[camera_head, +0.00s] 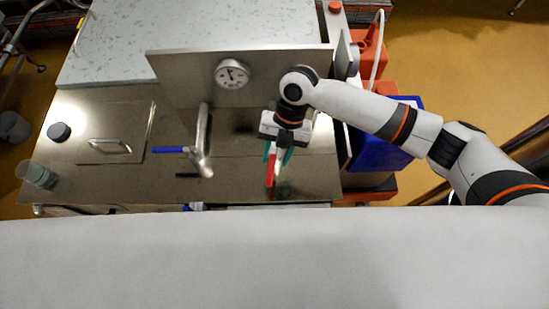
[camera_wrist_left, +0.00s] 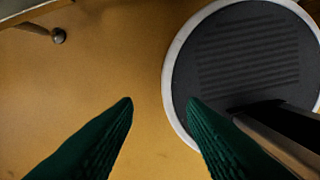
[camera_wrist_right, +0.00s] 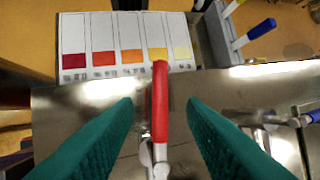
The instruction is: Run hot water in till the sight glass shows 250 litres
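A red-handled lever (camera_head: 271,172) stands at the right part of the steel worktop. My right gripper (camera_head: 278,153) is over it, fingers pointing down. In the right wrist view the red handle (camera_wrist_right: 160,85) lies between the two green fingers (camera_wrist_right: 160,110), with a gap on both sides. A round dial gauge (camera_head: 231,73) is on the upright steel panel. I cannot make out a sight glass or a litre reading. My left gripper (camera_wrist_left: 160,105) is open and empty above the floor.
A card with red-to-yellow colour patches (camera_wrist_right: 125,45) lies beyond the red handle. A clear beaker (camera_head: 37,175) stands at the worktop's left edge. A hatch with a handle (camera_head: 110,146) is nearby. A blue crate (camera_head: 375,155) is at the right.

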